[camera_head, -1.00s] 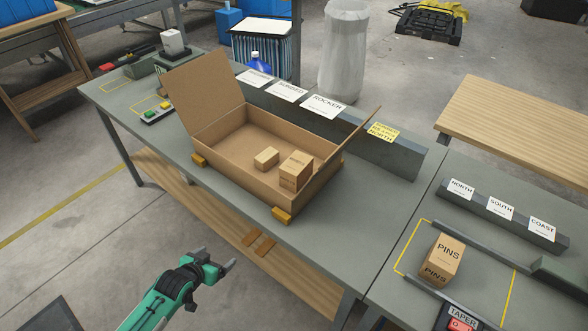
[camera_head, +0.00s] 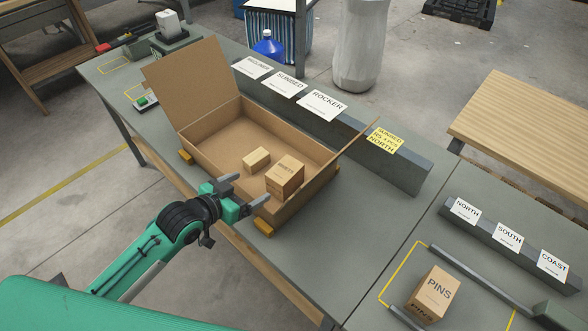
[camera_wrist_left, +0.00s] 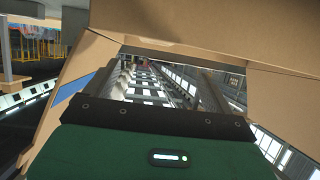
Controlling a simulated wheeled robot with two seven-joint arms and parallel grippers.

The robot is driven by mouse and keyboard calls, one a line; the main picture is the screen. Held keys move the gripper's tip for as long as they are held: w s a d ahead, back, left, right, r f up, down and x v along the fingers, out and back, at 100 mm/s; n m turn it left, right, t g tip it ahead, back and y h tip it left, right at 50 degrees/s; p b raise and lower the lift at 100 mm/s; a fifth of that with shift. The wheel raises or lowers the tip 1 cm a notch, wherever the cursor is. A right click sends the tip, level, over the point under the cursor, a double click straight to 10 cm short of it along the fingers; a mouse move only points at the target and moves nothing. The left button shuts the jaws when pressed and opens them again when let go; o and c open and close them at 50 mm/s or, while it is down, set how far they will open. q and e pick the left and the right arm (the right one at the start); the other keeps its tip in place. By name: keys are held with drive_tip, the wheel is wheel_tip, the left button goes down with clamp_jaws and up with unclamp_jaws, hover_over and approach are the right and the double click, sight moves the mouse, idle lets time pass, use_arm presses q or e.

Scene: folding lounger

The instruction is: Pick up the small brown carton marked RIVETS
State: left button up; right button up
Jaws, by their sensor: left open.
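An open cardboard box (camera_head: 215,133) stands on the grey table. Inside it, toward the front right, is a brown carton (camera_head: 285,178) with dark print that looks like RIVETS. A smaller plain-looking carton (camera_head: 256,160) lies beside it to the left. My left gripper (camera_head: 250,188) is open and empty at the box's front wall, to the left of the printed carton and apart from it. In the left wrist view, tan cardboard (camera_wrist_left: 230,30) fills the top and right; no carton can be made out there. My right gripper is not in view.
A carton marked PINS (camera_head: 433,293) stands on the right table. A grey rail with labels (camera_head: 350,122) runs behind the box.

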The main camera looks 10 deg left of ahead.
use_arm(q)
drive_tip(key=p, duration=0.1)
approach(282, 172)
drive_tip(key=w, duration=0.2)
drive_tip(key=shift+w+d+f, duration=0.55)
drive_tip(key=shift+w+f, duration=0.2)
drive_tip(key=shift+w+d, duration=0.1)
drive_tip(key=shift+w, duration=0.05)
drive_tip(key=p+x, duration=0.1)
drive_tip(key=x, duration=0.1)
drive_tip(key=p+x, duration=0.1)
drive_tip(key=x, duration=0.1)
drive_tip(key=shift+d, duration=0.25)
drive_tip(key=shift+w+d+f, duration=0.15)
drive_tip(key=shift+w+f, duration=0.05)
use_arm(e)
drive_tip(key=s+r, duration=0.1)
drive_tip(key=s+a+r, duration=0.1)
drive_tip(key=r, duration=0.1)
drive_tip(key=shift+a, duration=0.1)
use_arm(q)
drive_tip(key=c, duration=1.3)
drive_tip(key=shift+c, duration=0.3)
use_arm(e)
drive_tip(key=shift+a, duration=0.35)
use_arm(q)
drive_tip(key=shift+r, duration=0.2)
